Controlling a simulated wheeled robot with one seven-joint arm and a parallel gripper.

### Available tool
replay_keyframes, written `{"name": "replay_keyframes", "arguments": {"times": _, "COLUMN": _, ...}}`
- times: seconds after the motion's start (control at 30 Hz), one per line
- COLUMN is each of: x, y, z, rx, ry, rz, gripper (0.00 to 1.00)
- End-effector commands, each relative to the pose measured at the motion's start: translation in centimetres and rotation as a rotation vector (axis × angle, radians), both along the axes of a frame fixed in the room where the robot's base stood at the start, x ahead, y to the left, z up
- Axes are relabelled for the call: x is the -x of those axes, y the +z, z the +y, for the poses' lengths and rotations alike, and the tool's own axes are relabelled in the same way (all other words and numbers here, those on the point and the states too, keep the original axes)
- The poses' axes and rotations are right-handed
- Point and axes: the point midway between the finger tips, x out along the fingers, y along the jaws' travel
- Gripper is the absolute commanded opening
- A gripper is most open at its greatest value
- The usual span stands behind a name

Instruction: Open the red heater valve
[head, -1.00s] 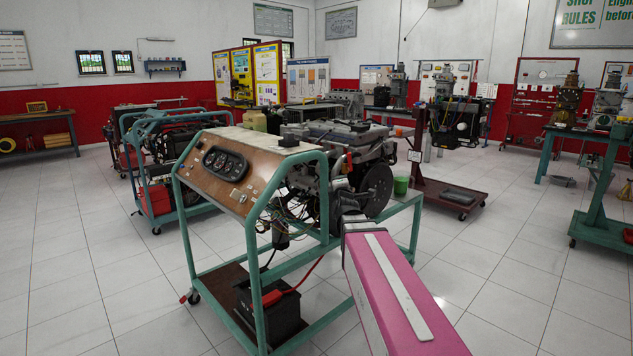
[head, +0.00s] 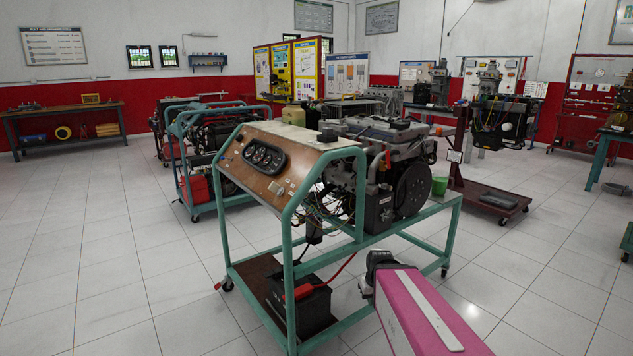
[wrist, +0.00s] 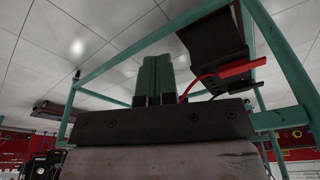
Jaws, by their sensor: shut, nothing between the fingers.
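The engine trainer (head: 345,215) stands in the middle of the head view, a green frame bearing a grey engine and a brown instrument panel (head: 262,165). A small red-orange part (head: 387,160) shows on the engine's near side, right of the panel; it is too small to tell whether it is the heater valve or how it is set. My gripper (head: 374,268), at the end of my pink arm, is low in front of the frame's right part, below the engine and apart from the red part. In the wrist view its two fingers (wrist: 154,78) are together and empty.
A black battery (head: 300,305) with a red clamp sits on the trainer's lower shelf; its red cable shows in the wrist view (wrist: 228,74). Green frame rails run close around my gripper.

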Motion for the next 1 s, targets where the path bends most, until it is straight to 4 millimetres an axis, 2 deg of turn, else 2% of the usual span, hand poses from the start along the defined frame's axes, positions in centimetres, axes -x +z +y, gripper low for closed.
{"name": "replay_keyframes", "arguments": {"times": 0.03, "x": 1.3, "y": -0.6, "z": -0.1, "rx": 0.0, "ry": -0.053, "rz": 0.055, "gripper": 0.0}}
{"name": "replay_keyframes", "arguments": {"times": 0.17, "x": 3.4, "y": -1.4, "z": -0.3, "rx": 0.008, "ry": -0.161, "rz": 0.147, "gripper": 0.0}}
{"name": "replay_keyframes", "arguments": {"times": 0.27, "x": 3.6, "y": -1.5, "z": -0.3, "rx": 0.008, "ry": -0.178, "rz": 0.16, "gripper": 0.0}}
{"name": "replay_keyframes", "arguments": {"times": 0.33, "x": 2.8, "y": -1.2, "z": -0.2, "rx": 0.0, "ry": -0.143, "rz": 0.13, "gripper": 0.0}}
{"name": "replay_keyframes", "arguments": {"times": 0.47, "x": -0.4, "y": 0.3, "z": 0.3, "rx": -0.017, "ry": 0.01, "rz": -0.009, "gripper": 0.0}}
{"name": "replay_keyframes", "arguments": {"times": 0.67, "x": -7.2, "y": 4.8, "z": 1.2, "rx": 0.037, "ry": 0.333, "rz": -0.342, "gripper": 0.0}}
{"name": "replay_keyframes", "arguments": {"times": 0.8, "x": -11.7, "y": 9.3, "z": 1.4, "rx": 0.16, "ry": 0.537, "rz": -0.587, "gripper": 0.0}}
{"name": "replay_keyframes", "arguments": {"times": 1.0, "x": -16.9, "y": 16.8, "z": 0.9, "rx": 0.455, "ry": 0.758, "rz": -0.894, "gripper": 0.0}}
